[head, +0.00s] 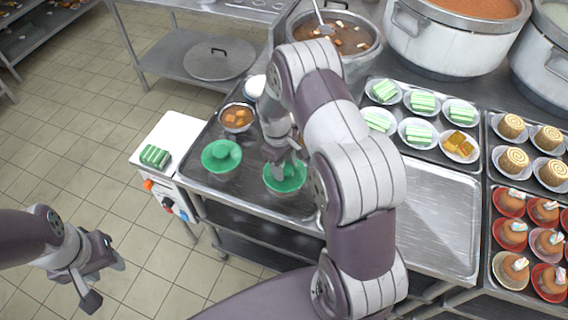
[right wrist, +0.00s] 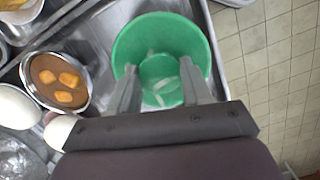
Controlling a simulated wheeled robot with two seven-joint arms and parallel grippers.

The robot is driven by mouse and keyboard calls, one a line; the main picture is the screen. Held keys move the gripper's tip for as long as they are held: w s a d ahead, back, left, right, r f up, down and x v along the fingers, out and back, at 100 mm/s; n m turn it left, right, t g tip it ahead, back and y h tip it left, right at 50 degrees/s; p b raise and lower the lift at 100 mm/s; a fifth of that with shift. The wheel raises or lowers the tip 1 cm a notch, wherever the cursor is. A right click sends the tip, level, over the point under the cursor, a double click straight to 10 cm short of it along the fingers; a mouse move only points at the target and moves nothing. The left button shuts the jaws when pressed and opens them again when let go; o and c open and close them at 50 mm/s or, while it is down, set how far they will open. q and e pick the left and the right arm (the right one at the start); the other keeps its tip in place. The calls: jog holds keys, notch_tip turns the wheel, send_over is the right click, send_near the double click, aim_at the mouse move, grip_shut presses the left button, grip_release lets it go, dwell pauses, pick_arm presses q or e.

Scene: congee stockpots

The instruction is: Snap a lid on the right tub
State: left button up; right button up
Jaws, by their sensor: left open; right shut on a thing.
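A green lid (head: 284,184) sits at the right tub, with part of the tub's side (head: 286,194) showing below its rim. My right gripper (head: 283,160) comes down from above onto the middle of this lid. In the right wrist view the lid (right wrist: 160,35) is between and beyond the two fingertips (right wrist: 162,82), which are shut on its raised middle. I cannot tell whether the rim is fully seated. A second green lid with a knob (head: 221,152) sits on the left tub (head: 222,175). My left gripper (head: 106,282) is open and empty, over the floor at lower left.
A bowl of brown soup with orange cubes (head: 237,118) stands behind the tubs. Trays of desserts fill the right; an empty metal tray (head: 440,220) lies nearer. Big pots (head: 440,45) stand behind.

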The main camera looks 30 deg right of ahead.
dwell(0.3)
jog(key=o, duration=1.5)
jog(key=shift+r, duration=0.1)
notch_tip(320, 180, up, 7)
jog(key=p, duration=0.6)
grip_shut()
jog(key=shift+f, duration=0.25)
dwell(0.4)
